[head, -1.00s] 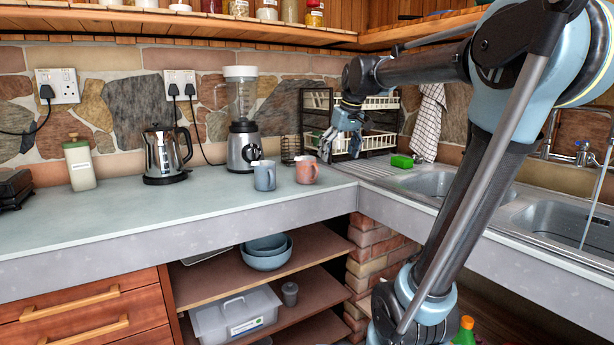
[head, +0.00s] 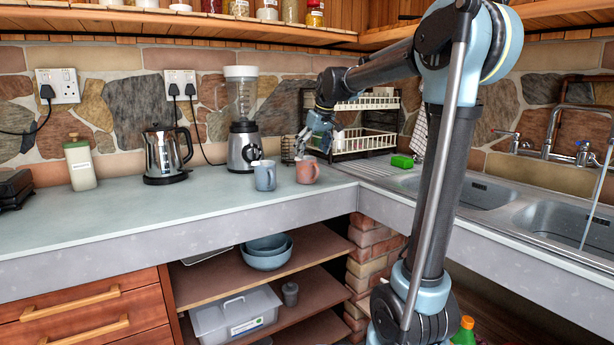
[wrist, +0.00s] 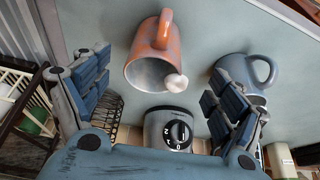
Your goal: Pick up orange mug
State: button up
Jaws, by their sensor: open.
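The orange mug (head: 307,170) stands on the counter near its inner corner, right of a blue-grey mug (head: 264,176). My gripper (head: 316,146) is just above and behind the orange mug in the head view. In the wrist view my gripper (wrist: 160,100) is open and empty, with its two fingers wide apart. The orange mug (wrist: 152,68) shows beyond and between the fingertips, its handle pointing away from me. The blue-grey mug (wrist: 250,70) lies beyond the right finger, which partly hides it. I see no contact between fingers and mug.
A blender (head: 243,150) stands behind the mugs. The counter (head: 200,210) in front of the mugs is clear.

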aim_at(307, 168)
jog(key=x, duration=0.3)
jog(key=shift+w+a+f, duration=0.1)
jog(key=shift+f, duration=0.2)
jog(key=shift+w+x, duration=0.15)
jog(key=shift+x, duration=1.15)
jog(key=shift+w+x, duration=0.15)
jog(key=shift+x, duration=1.2)
jog(key=shift+r, duration=0.1)
jog(key=c, duration=1.4)
